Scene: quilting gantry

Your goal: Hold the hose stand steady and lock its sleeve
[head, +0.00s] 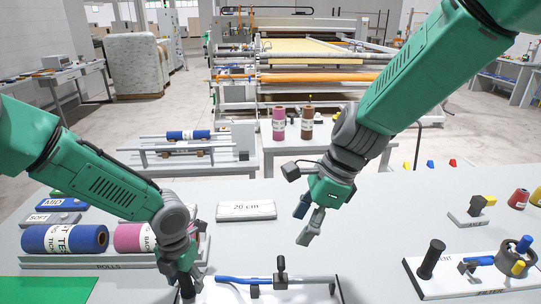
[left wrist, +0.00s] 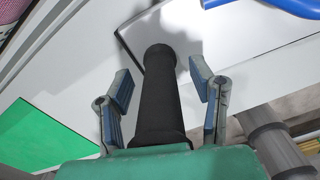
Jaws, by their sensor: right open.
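The hose stand is a white plate (head: 262,296) at the front middle, cut off by the lower edge. A blue hose (head: 243,280) runs across it to a grey tube, with a small black upright lever (head: 281,264) near the middle. The blue hose also shows in the left wrist view (left wrist: 292,7). A black round handle (left wrist: 160,95) stands at the stand's left end. My left gripper (left wrist: 163,88) is open around the handle, one finger on each side with gaps visible. My right gripper (head: 306,226) is open and empty, above the table behind the stand.
A tray marked ROLLS (head: 110,264) with blue and pink rolls lies left of my left gripper. A FILTER board (head: 455,288) with a black post stands at the right. A "20 cm" block (head: 246,210) lies behind. A green mat (head: 45,290) is front left.

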